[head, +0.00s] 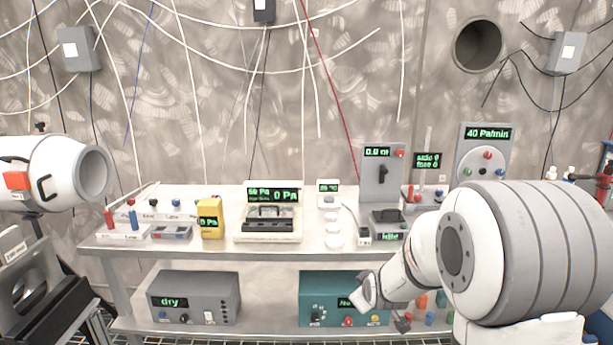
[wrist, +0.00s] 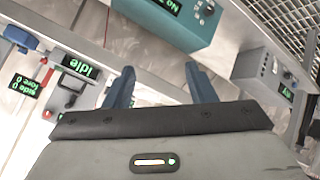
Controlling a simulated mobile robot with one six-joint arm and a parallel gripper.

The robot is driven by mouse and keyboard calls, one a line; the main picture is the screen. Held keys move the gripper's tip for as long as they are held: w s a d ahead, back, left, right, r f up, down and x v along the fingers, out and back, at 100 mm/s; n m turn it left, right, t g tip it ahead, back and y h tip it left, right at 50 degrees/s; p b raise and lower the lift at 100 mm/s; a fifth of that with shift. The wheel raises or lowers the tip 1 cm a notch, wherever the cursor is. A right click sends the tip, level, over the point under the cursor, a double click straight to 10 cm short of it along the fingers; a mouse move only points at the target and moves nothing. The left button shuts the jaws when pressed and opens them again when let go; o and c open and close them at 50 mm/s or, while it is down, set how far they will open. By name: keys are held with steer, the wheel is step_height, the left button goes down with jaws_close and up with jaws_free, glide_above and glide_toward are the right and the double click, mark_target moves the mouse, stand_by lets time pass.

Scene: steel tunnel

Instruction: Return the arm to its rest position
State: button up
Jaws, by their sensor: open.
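My arm (head: 470,250) comes in from the right in the head view, its thick white and grey links bent. Its slimmer forearm (head: 405,277) reaches down and left, in front of the bench's right part. My gripper (wrist: 162,90) shows in the wrist view with two blue-grey fingers spread apart and nothing between them. In the head view I cannot make out the fingers clearly. The wrist end (head: 368,292) overlaps the right side of the teal box (head: 318,310) in the picture; I cannot tell the gap between them.
A steel bench (head: 150,247) carries several instruments, among them a yellow meter (head: 211,231) and a grey switch box (head: 382,172). A grey box reading "dry" (head: 195,297) sits on the lower shelf. The space between both lower boxes is clear.

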steer(key=s+r+m+g+p, duration=0.2)
steer(key=s+r+p, duration=0.2)
steer(key=s+r, duration=0.3)
steer(key=s+r+m+g+p, duration=0.2)
steer(key=s+r, duration=0.5)
steer(key=s, duration=0.6)
steer(key=s+r+m+g+p, duration=0.3)
steer(key=s+r+p, duration=0.3)
steer(key=s, duration=0.4)
steer(key=shift+r+p, duration=0.35)
steer(key=shift+r, duration=0.15)
steer(key=shift+s, duration=0.1)
